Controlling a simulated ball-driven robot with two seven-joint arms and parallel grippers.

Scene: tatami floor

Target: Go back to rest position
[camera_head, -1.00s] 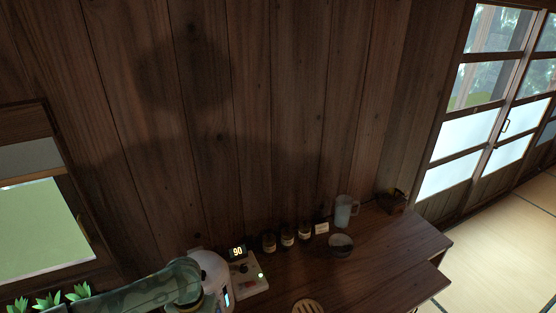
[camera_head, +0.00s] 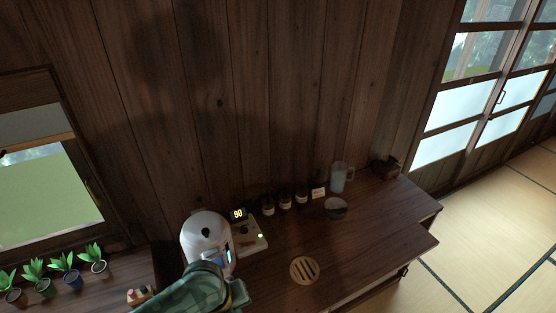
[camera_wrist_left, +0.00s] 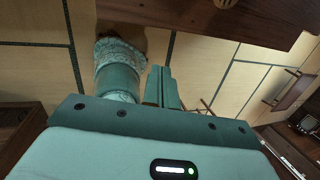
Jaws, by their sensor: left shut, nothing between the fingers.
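My left gripper (camera_wrist_left: 163,88) shows in the left wrist view, its two teal fingers together with nothing between them. It hangs over the tatami floor (camera_wrist_left: 205,75), apart from the wooden edge at the top of that view. In the head view my green left arm crosses the bottom edge in front of the wooden counter (camera_head: 365,240), and its gripper is out of that picture. My right gripper is in neither view.
A white rounded appliance (camera_head: 205,235) stands close behind my left arm, beside a unit reading 90 (camera_head: 238,214). Potted plants (camera_head: 66,270) stand left. Tatami lies open at right.

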